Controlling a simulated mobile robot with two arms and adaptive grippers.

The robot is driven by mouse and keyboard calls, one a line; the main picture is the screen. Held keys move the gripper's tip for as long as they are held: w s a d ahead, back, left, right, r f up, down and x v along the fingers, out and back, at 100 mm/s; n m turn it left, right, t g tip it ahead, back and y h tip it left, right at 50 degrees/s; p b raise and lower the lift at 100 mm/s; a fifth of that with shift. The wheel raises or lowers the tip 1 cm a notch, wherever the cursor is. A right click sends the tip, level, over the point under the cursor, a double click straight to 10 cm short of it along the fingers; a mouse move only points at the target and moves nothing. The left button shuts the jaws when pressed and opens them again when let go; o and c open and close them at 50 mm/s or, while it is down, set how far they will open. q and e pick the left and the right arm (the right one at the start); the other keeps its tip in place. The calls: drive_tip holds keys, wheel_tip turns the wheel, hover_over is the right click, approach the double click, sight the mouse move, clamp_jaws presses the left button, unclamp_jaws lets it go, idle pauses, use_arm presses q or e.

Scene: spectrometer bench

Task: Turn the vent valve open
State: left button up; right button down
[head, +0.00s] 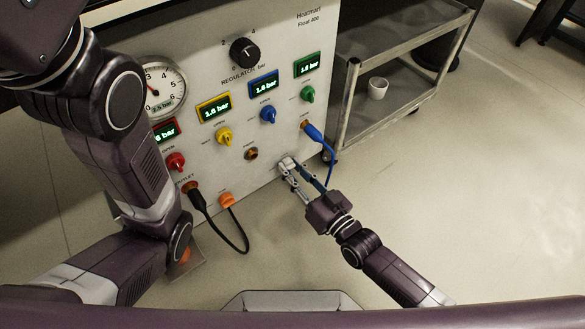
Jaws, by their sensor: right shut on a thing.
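My right gripper (289,168) is at the lower right of the panel front (205,60), its fingers pointing up and left at the panel. Its fingertips are closed around a small part there, low on the panel and right of a brass port (251,153). This is where the vent valve appears to be, but the fingers hide most of it. I cannot read its label or tell how far it is turned. My left arm crosses the left side of the picture, and its gripper does not show.
Red (176,161), yellow (224,136), blue (268,114) and green (307,94) knobs sit above the gripper. A blue hose (329,160) hangs close by my right gripper. A black cable (238,243) loops lower left.

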drive_tip(key=m+p, duration=0.1)
drive_tip(key=m, duration=0.2)
drive_tip(key=shift+m+p, duration=0.3)
drive_tip(key=shift+m, duration=0.1)
drive_tip(key=m+b, duration=0.1)
drive_tip(key=m, duration=1.1)
drive_tip(key=shift+f+m, duration=0.1)
drive_tip(key=shift+m, duration=0.3)
drive_tip(key=c, duration=1.6)
unclamp_jaws()
